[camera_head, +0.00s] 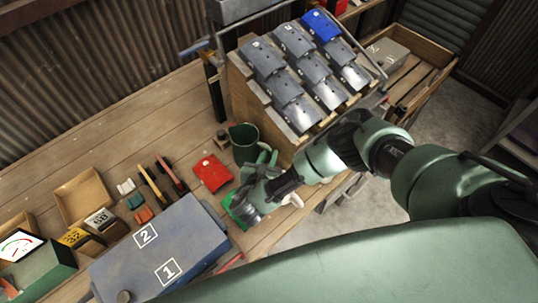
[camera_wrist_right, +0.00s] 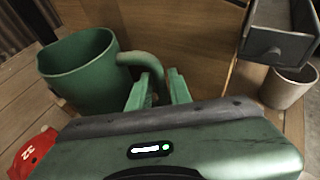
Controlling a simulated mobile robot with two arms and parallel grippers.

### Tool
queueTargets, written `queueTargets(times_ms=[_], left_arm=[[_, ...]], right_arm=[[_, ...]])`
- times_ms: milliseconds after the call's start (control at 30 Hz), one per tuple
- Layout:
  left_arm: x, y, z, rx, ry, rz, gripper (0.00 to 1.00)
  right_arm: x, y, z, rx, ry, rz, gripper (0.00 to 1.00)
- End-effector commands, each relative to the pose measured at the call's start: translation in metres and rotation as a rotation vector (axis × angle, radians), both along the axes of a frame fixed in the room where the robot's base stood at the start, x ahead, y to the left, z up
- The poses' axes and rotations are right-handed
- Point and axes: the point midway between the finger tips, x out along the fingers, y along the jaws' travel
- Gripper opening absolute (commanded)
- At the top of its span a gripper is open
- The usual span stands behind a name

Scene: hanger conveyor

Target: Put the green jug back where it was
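The green jug (camera_head: 243,140) is at the left front corner of the drawer rack in the head view. It fills the upper left of the right wrist view (camera_wrist_right: 82,78), open mouth up and handle towards my gripper. My right gripper (camera_head: 262,168) is at the handle, with its two green fingers (camera_wrist_right: 158,85) close together on either side of it; it looks shut on the handle. Whether the jug's base touches the bench is hidden. My left gripper is not in view.
A red box (camera_head: 212,172) lies close left of the jug. The rack of grey drawers (camera_head: 295,75) stands just behind and right. A blue toolbox (camera_head: 163,250) is at the front left. A pale cup (camera_wrist_right: 288,88) shows in the wrist view.

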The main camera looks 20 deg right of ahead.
Motion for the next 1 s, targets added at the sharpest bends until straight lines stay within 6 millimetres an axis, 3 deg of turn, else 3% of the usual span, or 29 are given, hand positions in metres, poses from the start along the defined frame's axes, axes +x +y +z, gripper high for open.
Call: queueTargets(times_ms=[400,867,900,1000], left_arm=[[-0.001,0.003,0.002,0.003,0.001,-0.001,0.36],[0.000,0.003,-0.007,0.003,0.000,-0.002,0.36],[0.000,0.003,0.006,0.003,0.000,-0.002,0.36],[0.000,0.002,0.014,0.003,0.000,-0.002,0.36]], right_arm=[[-0.002,0.002,0.005,0.002,0.001,0.002,0.22],[-0.070,0.052,0.038,0.005,0.003,0.002,0.22],[-0.075,0.055,0.047,0.002,0.002,0.002,0.22],[-0.084,0.061,0.051,0.001,0.003,0.000,0.22]])
